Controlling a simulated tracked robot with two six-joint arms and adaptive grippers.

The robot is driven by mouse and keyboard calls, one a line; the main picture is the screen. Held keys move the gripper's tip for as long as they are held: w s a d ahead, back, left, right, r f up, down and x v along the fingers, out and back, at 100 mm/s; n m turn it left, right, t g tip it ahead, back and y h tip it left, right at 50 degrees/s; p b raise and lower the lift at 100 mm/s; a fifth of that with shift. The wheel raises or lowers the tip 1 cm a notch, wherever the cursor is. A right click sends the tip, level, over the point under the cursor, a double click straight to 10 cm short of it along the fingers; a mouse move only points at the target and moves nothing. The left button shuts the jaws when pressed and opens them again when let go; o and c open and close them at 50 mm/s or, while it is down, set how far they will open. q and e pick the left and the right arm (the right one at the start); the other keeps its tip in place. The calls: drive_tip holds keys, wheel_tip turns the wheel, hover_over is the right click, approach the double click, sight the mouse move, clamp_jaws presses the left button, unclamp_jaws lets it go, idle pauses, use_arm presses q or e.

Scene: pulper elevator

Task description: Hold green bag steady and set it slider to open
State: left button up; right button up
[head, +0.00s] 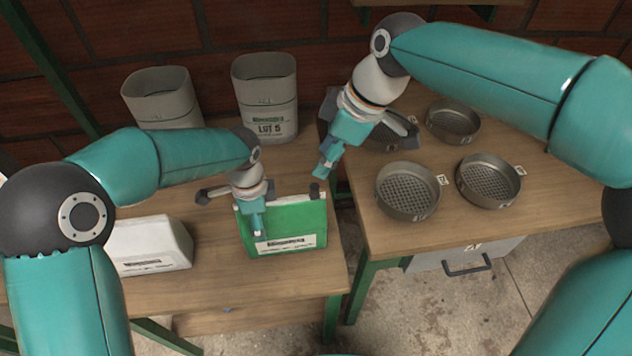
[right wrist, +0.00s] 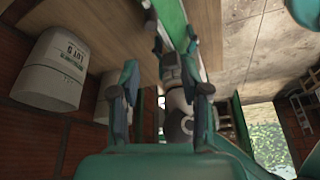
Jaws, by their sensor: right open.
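The green bag (head: 286,220) stands on the left table in the head view, with a white label low on its front. A small dark slider (head: 314,191) shows at the right end of its top edge. My left gripper (head: 258,219) is at the bag's upper left, with a finger in front of the bag's face; whether it is shut on the bag is hidden. My right gripper (head: 328,162) is above and slightly right of the slider, apart from it. In the right wrist view my right gripper (right wrist: 165,95) is open, its fingers spread.
A white block-shaped bag (head: 150,245) lies left of the green bag. Two grey bins stand behind: one plain (head: 160,90), one marked LOT 5 (head: 265,95). Several round sieves (head: 408,190) sit on the right table (head: 440,232). A narrow gap separates the tables.

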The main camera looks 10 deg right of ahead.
sight(314, 185)
drive_tip(key=shift+m, duration=0.4)
drive_tip(key=x, duration=0.3)
drive_tip(key=d+x, duration=0.1)
drive_tip(key=x, duration=0.2)
drive_tip(key=d+x, duration=0.1)
drive_tip(key=x, duration=0.3)
drive_tip(key=shift+w+f, duration=0.3)
drive_tip(key=shift+f, duration=0.2)
clamp_jaws()
